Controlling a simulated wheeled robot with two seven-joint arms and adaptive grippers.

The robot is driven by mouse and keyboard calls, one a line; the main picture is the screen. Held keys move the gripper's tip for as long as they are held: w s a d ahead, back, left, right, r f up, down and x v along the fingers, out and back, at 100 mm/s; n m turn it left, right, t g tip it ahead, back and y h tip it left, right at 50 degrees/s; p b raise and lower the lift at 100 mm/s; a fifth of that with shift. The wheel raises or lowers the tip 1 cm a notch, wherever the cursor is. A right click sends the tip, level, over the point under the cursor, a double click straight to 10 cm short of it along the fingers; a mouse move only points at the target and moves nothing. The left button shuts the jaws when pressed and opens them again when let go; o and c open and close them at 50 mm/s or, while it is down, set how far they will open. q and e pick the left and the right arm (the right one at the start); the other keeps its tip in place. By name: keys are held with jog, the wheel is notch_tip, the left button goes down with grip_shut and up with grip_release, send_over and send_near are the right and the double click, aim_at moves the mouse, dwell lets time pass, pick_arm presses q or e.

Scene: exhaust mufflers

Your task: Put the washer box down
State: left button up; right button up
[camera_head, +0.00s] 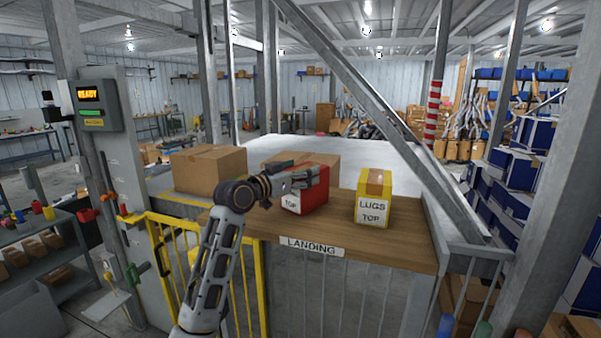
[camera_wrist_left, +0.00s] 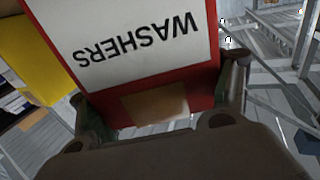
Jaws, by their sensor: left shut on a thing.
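The washer box (camera_head: 317,194) is red with a white label and is at the landing, left of the yellow box. In the left wrist view the washer box (camera_wrist_left: 208,82) shows its WASHERS label upside down and a tan patch near its edge. My left gripper (camera_head: 303,178) reaches in from the left and is shut on the washer box, with a finger on each side in the wrist view. The box looks upright; I cannot tell whether its base touches the landing (camera_head: 400,243). My right gripper is not in view.
A yellow LUGS box (camera_head: 374,210) stands right of the washer box. Cardboard cartons (camera_head: 209,168) stand behind and to the left. A yellow gate (camera_head: 183,222) is at the left front, and a diagonal steel beam (camera_head: 375,110) crosses above. Bare wood lies in front of the boxes.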

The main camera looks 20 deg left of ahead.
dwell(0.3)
pick_arm(q)
jog(key=o, duration=1.8)
jog(key=shift+f, duration=0.1)
jog(key=shift+o, duration=0.2)
jog(key=shift+s+a, duration=0.25)
jog(key=shift+s, duration=0.2)
jog(key=b+v, duration=0.2)
jog(key=v, duration=0.9)
jog(key=shift+b, duration=0.35)
